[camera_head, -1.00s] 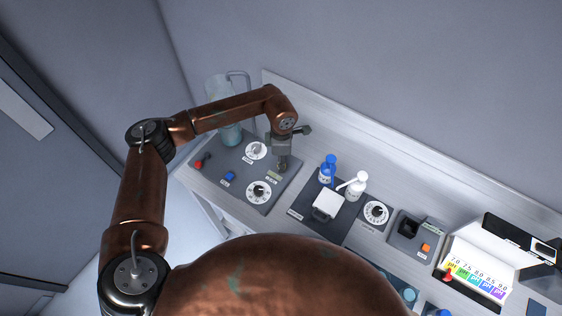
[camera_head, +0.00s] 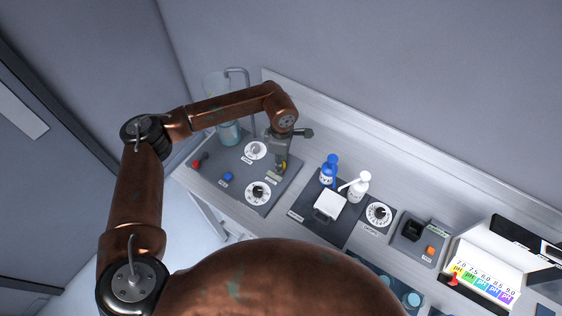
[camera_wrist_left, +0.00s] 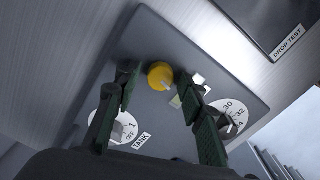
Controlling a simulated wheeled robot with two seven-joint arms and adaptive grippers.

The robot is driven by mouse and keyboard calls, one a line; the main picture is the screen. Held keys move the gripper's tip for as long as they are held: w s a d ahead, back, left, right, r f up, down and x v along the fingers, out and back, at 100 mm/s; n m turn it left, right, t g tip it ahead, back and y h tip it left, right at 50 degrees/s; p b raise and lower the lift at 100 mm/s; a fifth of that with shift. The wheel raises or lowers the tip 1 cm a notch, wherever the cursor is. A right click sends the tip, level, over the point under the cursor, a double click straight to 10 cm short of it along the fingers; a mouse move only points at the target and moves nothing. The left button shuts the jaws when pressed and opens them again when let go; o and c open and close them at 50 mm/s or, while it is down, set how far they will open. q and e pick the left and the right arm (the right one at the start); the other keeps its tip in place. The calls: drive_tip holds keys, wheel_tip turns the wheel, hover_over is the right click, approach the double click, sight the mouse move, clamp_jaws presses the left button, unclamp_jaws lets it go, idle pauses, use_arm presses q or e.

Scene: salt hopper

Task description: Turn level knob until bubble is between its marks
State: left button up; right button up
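A round yellow knob (camera_wrist_left: 160,75) with a pale pointer stands on the dark grey panel in the left wrist view. A bit of yellow also shows by the fingers in the head view (camera_head: 284,166). My left gripper (camera_wrist_left: 157,86) is open, with one dark finger on each side of the knob. I cannot tell whether the fingers touch it. In the head view the left gripper (camera_head: 281,163) points down at the panel's back right part. A small pale label or vial (camera_wrist_left: 177,99) beside the right finger is partly hidden; no bubble or marks are readable. My right gripper is not in view.
The panel (camera_head: 222,162) also carries a tank dial (camera_head: 256,150), a numbered dial (camera_head: 257,192), a blue button (camera_head: 228,176) and a red one (camera_head: 196,164). Blue and white bottles (camera_head: 328,172) stand to the right. A clear vessel (camera_head: 229,133) stands behind.

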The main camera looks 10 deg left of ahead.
use_arm(q)
drive_tip(key=shift+r, duration=0.15)
wheel_tip(320, 180, up, 12)
idle(0.6)
idle(0.4)
